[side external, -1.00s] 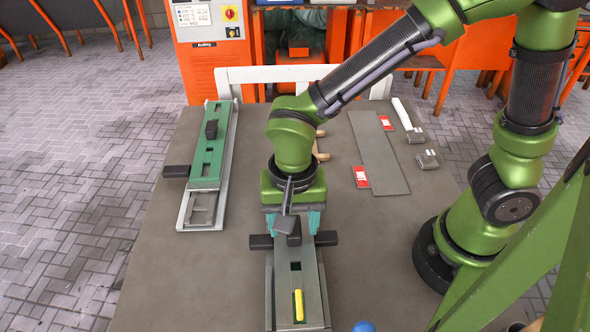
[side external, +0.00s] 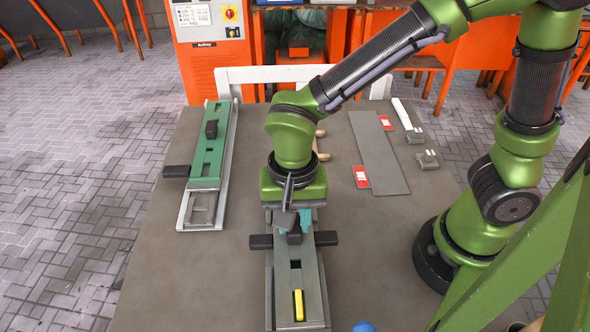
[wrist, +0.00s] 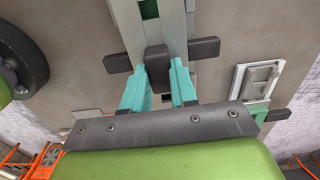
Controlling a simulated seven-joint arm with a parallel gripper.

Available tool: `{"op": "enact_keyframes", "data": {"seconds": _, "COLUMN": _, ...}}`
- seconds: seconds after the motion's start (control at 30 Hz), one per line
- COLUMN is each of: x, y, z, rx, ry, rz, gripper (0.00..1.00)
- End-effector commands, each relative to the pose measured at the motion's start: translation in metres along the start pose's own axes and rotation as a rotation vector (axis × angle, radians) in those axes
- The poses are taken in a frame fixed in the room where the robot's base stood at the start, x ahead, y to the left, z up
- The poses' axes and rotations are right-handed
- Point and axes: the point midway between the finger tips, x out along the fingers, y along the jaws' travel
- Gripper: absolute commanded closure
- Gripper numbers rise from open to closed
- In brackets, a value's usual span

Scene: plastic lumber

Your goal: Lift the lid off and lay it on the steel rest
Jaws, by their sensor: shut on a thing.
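The lid (side external: 285,280) is a long grey bar with slots, two dark side handles and a dark central knob (side external: 294,238). It sits on a long mould near the front of the table; no gap shows under it. My gripper (side external: 292,222) points down over it, its teal fingers shut on the knob. In the wrist view, the knob (wrist: 156,62) stands between the fingertips (wrist: 165,74). The far part of the lid is hidden under my gripper in the side view. A flat grey plate (side external: 378,150), seemingly the steel rest, lies bare on the table to the right.
A second mould with a green lid (side external: 208,155) and dark handle stands at the left. A yellow piece (side external: 299,305) shows in a front slot of the grey lid. Red-and-white labels (side external: 361,176) and small metal blocks (side external: 427,159) lie around the plate. Table between moulds is clear.

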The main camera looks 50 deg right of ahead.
Motion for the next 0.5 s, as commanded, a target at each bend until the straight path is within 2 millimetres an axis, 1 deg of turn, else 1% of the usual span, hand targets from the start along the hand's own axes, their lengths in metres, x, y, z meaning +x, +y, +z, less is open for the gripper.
{"op": "enact_keyframes", "data": {"seconds": 0.03, "x": -0.004, "y": -0.001, "z": 0.0, "rx": 0.0, "ry": 0.001, "rz": -0.004, "gripper": 1.0}}
{"op": "enact_keyframes", "data": {"seconds": 0.5, "x": -0.032, "y": -0.001, "z": 0.0, "rx": 0.0, "ry": 0.001, "rz": -0.004, "gripper": 1.0}}
